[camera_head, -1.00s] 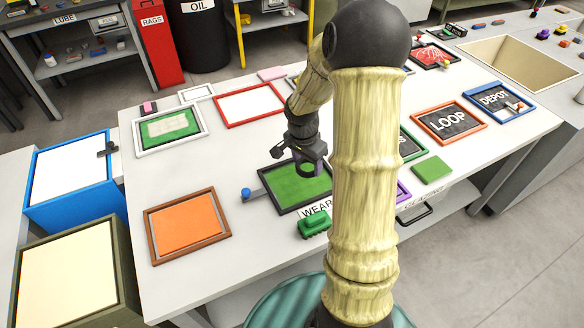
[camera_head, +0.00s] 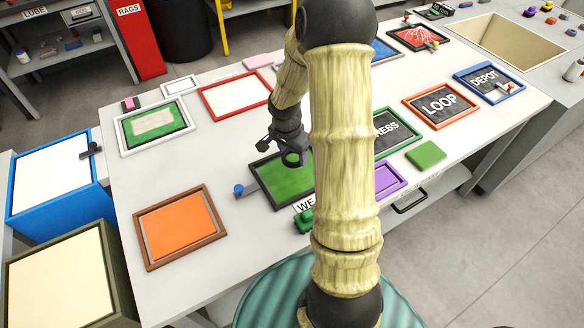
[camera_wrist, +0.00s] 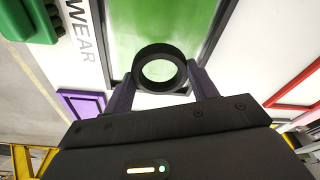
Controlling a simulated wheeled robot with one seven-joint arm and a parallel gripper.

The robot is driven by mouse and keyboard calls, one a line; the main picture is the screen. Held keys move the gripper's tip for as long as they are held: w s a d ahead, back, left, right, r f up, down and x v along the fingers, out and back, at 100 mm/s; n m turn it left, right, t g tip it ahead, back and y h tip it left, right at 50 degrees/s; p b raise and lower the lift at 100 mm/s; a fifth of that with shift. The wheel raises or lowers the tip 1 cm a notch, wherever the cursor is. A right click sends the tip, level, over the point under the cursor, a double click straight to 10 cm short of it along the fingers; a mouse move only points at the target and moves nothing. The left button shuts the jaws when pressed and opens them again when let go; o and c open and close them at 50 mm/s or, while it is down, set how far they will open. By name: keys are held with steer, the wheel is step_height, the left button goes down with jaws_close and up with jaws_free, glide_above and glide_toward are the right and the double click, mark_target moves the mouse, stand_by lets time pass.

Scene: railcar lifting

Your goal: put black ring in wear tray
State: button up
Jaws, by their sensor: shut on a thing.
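The black ring (camera_wrist: 160,68) is held between the two fingers of my gripper (camera_wrist: 161,92) in the wrist view, with green visible through its hole. In the head view my gripper (camera_head: 293,158) is over the wear tray (camera_head: 267,180), a dark-framed tray with a green floor. The tray's green floor also shows behind the ring in the wrist view (camera_wrist: 130,38). The ring appears above the tray floor; the exact height is hard to tell. My arm hides the tray's right part and some of its WEAR label (camera_head: 304,205).
A green block (camera_head: 303,221) stands by the label at the tray's front. A blue knob (camera_head: 238,189) is at its left edge. An orange tray (camera_head: 180,228) lies left, a purple tray (camera_head: 391,180) right.

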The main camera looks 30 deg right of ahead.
mark_target(293, 174)
steer(key=shift+f, duration=0.9)
steer(key=shift+d+f, duration=0.15)
steer(key=shift+f, duration=0.2)
steer(key=shift+s, duration=0.1)
steer(key=shift+f, duration=1.8)
steer(key=shift+f+b, duration=0.2)
steer(key=shift+b, duration=0.2)
steer(key=o, duration=1.1)
steer(key=shift+c, duration=0.2)
